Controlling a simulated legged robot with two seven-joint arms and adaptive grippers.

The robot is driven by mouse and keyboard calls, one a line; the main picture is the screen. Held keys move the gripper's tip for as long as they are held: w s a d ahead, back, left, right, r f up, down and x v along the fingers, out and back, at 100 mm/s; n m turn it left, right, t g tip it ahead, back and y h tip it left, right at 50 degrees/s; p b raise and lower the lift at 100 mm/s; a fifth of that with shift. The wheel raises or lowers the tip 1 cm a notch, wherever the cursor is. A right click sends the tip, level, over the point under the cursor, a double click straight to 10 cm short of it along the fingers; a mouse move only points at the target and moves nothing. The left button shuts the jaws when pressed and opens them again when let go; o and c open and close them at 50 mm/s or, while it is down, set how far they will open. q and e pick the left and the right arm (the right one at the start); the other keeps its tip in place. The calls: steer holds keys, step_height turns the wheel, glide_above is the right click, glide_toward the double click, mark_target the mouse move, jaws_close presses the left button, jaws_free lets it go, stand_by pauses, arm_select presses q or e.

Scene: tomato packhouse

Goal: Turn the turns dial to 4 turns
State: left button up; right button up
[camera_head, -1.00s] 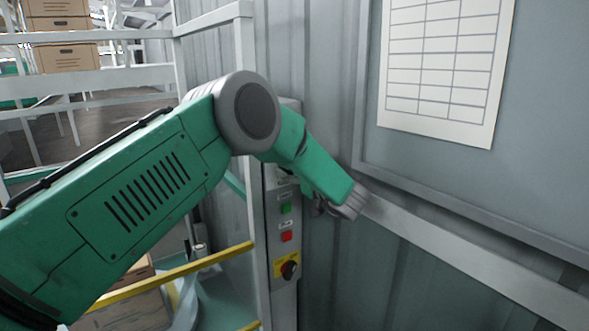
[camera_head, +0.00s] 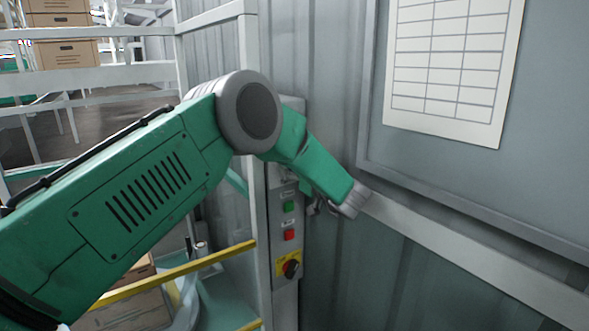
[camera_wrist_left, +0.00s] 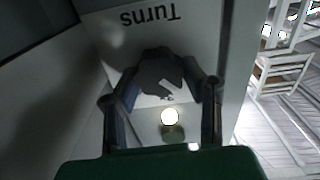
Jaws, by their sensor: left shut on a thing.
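The turns dial (camera_wrist_left: 160,72) is a dark knob on a pale panel face, under the word "Turns" (camera_wrist_left: 150,17), which appears upside down in the left wrist view. My left gripper (camera_wrist_left: 162,84) has a finger on each side of the dial and is shut on it. The dial's pointer and scale are too dark and covered to read. In the head view my left arm reaches across the control box (camera_head: 285,250), and its wrist hides the dial and most of the gripper. My right gripper is not in view.
Below the wrist, the box carries a green button (camera_head: 289,207), a red button (camera_head: 289,235) and a rotary switch on a yellow plate (camera_head: 291,268). A lit round lamp (camera_wrist_left: 170,117) shows near the dial. A white frame post and yellow rail (camera_head: 180,272) stand left.

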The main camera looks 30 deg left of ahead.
arm_select(q)
steer(key=m, duration=0.4)
steer(key=shift+w+r, duration=0.15)
steer(key=shift+r, duration=0.05)
steer(key=shift+w+f+m, duration=0.1)
steer(key=shift+m, duration=3.4)
steer(key=shift+w+f+m, duration=0.1)
steer(key=shift+m, duration=3.4)
steer(key=shift+s, duration=0.1)
steer(key=o, duration=1.2)
steer(key=shift+c, duration=0.2)
steer(key=shift+f, duration=0.25)
